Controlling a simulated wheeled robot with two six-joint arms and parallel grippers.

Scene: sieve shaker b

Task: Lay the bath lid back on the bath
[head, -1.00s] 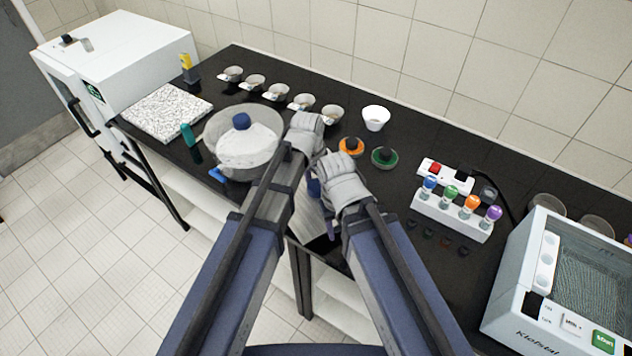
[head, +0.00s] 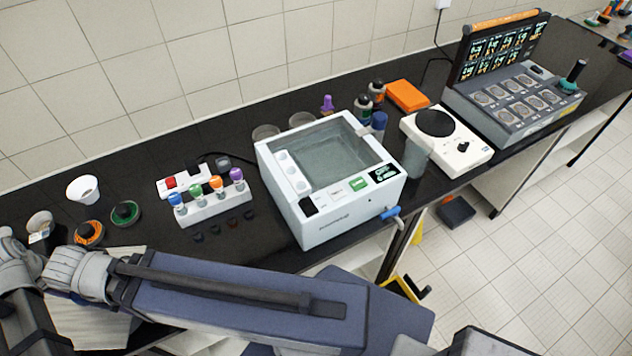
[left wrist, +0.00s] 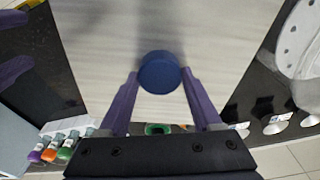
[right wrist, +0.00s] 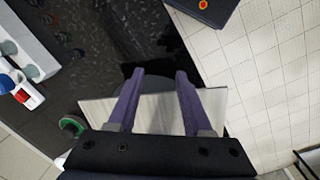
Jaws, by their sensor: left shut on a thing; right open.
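The bath (head: 345,215) is a white box with an open top, right of centre on the bench in the head view. The bath lid (head: 85,325) is a flat brushed-grey plate at the lower left, partly hidden by my arms. In the left wrist view, my left gripper (left wrist: 160,75) is shut on the lid's round blue knob (left wrist: 159,70), and the plate (left wrist: 110,35) spreads around it. My right gripper (right wrist: 158,76) is open and empty, with the lid (right wrist: 155,112) below it. I cannot tell whether the lid touches the bench.
A rack of coloured-top pieces (head: 215,207) and a power strip (head: 185,183) stand left of the bath. Green (head: 125,213) and orange (head: 89,232) knobbed discs lie near the lid. A white hotplate (head: 450,142) and bottles stand right of the bath.

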